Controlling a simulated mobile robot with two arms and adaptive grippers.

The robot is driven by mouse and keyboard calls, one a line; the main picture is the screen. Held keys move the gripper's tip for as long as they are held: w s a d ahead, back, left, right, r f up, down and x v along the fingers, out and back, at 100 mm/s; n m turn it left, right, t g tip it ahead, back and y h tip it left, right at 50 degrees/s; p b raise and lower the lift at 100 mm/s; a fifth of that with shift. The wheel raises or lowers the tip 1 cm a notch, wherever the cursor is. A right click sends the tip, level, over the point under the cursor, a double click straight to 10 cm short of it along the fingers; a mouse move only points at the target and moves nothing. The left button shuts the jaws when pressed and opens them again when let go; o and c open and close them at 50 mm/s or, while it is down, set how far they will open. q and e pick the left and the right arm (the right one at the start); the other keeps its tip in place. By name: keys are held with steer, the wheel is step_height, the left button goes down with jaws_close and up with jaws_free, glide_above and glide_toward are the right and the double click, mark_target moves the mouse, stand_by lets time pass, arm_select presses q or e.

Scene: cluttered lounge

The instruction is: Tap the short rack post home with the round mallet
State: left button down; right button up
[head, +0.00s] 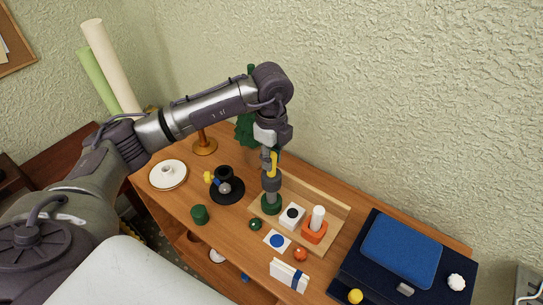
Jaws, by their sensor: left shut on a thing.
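My left gripper (270,172) points straight down over the wooden tray (340,221) and is shut on the upright handle of what looks like the round mallet. Its round green head (271,204) is at the tray, below the fingers; the fingers hide most of the handle. I cannot tell whether the head touches the tray. Beside it are a white block with a black spot (292,216) and an orange block with an upright white peg (315,228). I cannot make out the short rack post for certain. My right gripper is out of view.
A black round stand (227,197) and green cylinder (200,214) are left of the tray. A white dish (168,175) lies farther left. A blue-dot card (277,241), small balls and a white box (289,275) crowd the front. A dark blue case (400,252) fills the right.

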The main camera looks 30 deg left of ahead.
arm_select(q)
steer(key=shift+f+b, duration=0.4)
steer(key=shift+f, duration=0.35)
steer(key=shift+r+p, duration=0.45)
steer(key=shift+r, duration=0.25)
steer(key=shift+f, duration=0.15)
